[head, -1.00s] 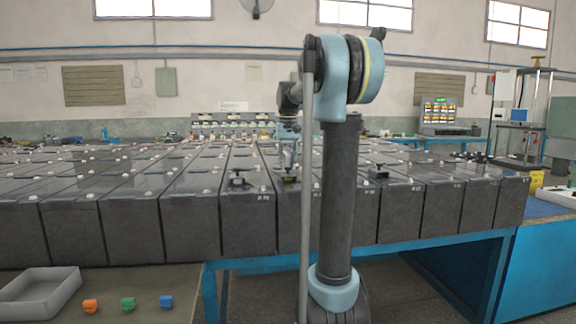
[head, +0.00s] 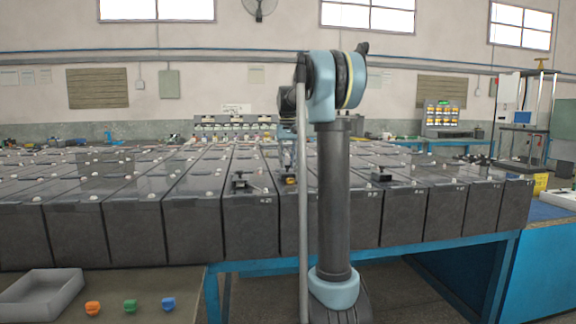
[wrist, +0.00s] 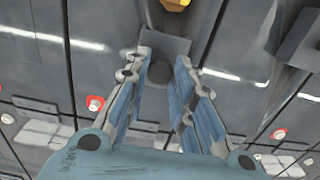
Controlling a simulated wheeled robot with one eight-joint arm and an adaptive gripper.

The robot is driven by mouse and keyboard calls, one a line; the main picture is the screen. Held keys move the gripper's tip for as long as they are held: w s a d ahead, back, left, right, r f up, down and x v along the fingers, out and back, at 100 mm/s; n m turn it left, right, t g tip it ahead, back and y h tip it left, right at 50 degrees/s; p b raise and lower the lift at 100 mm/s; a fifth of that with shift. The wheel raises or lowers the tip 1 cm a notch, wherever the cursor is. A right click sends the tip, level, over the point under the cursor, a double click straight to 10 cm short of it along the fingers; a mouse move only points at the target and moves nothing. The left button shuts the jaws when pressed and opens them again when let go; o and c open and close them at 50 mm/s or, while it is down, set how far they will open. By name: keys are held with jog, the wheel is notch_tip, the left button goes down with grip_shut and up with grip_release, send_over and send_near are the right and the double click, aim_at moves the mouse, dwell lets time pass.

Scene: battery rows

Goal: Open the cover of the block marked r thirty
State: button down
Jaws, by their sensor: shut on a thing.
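A yellow-orange piece (wrist: 175,4) shows just beyond the plate. In the head view, an orange piece (head: 291,181) sits near the front top edge of a dark grey block (head: 293,220), partly behind my arm. My gripper (head: 287,155) is small there, above the row and behind that piece. The block markings are too small to read, so I cannot tell which one is r thirty. Whether the cover is raised is unclear.
Dark battery blocks stand in tight rows on a blue-framed bench (head: 400,246). Neighbouring blocks carry dark fittings on top, one to the left (head: 241,183) and one to the right (head: 381,176). A grey tray (head: 72,283) and orange, green and blue pieces lie at front left.

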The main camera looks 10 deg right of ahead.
jog(key=c, duration=1.3)
grip_release()
jog(key=shift+c, duration=0.2)
jog(key=shift+r, duration=0.15)
notch_tip(320, 180, up, 12)
jog(key=shift+f, duration=0.2)
